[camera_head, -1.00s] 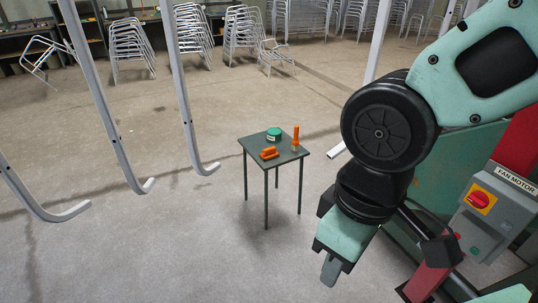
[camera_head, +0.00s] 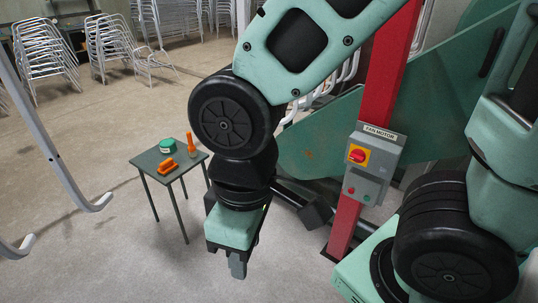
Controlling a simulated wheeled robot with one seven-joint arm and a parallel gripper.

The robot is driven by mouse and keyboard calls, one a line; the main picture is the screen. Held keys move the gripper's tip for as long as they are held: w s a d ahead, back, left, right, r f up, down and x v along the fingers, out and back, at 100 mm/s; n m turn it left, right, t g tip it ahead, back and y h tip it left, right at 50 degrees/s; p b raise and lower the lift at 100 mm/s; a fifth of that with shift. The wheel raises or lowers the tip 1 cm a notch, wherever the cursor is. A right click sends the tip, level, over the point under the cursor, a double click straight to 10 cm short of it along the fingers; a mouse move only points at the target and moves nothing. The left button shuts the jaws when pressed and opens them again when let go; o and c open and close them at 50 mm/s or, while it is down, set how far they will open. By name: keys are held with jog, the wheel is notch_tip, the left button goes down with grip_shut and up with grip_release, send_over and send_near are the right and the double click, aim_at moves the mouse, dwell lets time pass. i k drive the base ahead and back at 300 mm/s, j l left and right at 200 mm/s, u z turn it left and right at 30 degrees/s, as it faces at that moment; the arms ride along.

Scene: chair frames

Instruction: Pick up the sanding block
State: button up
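A low orange block-like object (camera_head: 165,166), which may be the sanding block, lies near the front of a small dark square table (camera_head: 146,159). It is too small to make out fully. A round green tin (camera_head: 167,146) and an upright orange-topped object (camera_head: 191,142) stand behind it on the same table. My gripper (camera_head: 238,266) points down in the air to the right of the table, apart from everything on it. Its fingers show as one grey piece, so I cannot tell whether they are open.
A red post (camera_head: 374,130) with a grey fan motor switch box (camera_head: 374,164) and a green panel (camera_head: 320,140) stand right of my gripper. Stacked metal chair frames (camera_head: 45,50) line the back. Bent grey tubes (camera_head: 60,150) hang at the left. Floor around the table is clear.

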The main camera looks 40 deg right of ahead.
aim_at(168, 166)
jog(key=i+u, duration=0.15)
jog(key=i, duration=0.5)
jog(key=i+l+u, duration=0.15)
jog(key=i, duration=0.5)
jog(key=i+l+u, duration=0.15)
jog(key=i, duration=0.5)
